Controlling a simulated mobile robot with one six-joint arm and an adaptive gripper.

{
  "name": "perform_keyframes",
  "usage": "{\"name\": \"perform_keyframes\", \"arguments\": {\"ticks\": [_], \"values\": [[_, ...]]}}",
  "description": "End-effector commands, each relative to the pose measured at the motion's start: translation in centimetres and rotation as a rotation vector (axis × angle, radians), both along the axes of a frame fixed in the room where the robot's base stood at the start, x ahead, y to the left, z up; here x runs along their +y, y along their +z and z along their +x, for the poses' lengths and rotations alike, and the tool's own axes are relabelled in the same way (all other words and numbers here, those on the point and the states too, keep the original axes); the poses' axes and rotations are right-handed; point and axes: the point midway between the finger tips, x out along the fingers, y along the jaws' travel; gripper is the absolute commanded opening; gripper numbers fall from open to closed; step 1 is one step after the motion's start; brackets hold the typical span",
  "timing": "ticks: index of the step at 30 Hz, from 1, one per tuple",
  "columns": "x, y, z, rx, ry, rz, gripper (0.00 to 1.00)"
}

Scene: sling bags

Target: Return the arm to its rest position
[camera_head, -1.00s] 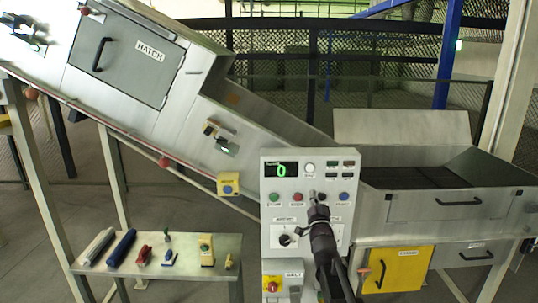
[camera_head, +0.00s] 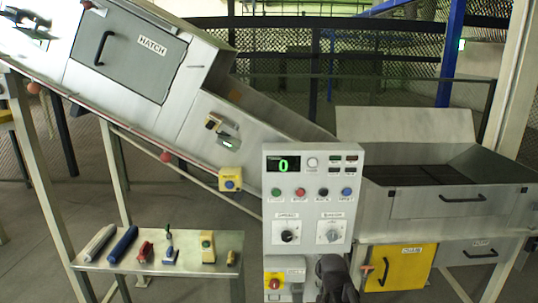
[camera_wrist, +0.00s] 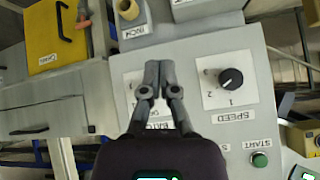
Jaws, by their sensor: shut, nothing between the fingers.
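My gripper (camera_wrist: 159,75) is shut and empty in the wrist view, its two dark fingers together in front of the control panel's lower dials. The fingers cover part of one dial's plate, and I see no object between them. In the head view my dark arm end (camera_head: 336,278) is low, in front of the bottom right of the grey control panel (camera_head: 308,252). The fingertips cannot be made out there. The wrist view sees the panel (camera_wrist: 212,125) upside down, with the black SPEED knob (camera_wrist: 231,78) right of the fingers.
A side bench (camera_head: 213,242) at lower left holds several small tools. An inclined metal conveyor with a hatch (camera_head: 125,62) rises to the left. A metal bin (camera_head: 455,197) and a yellow cabinet door (camera_head: 400,268) are at right. The floor (camera_head: 50,215) shows at left.

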Motion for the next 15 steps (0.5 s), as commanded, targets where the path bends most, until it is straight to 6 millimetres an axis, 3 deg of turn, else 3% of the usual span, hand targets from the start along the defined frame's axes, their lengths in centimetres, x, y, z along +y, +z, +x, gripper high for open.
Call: {"name": "perform_keyframes", "arguments": {"ticks": [6, 15], "values": [[0.0, -3.5, -6.1, 0.276, 0.065, -0.04, 0.0], [0.0, -5.9, -14.0, 0.614, 0.169, -0.064, 0.0]]}}
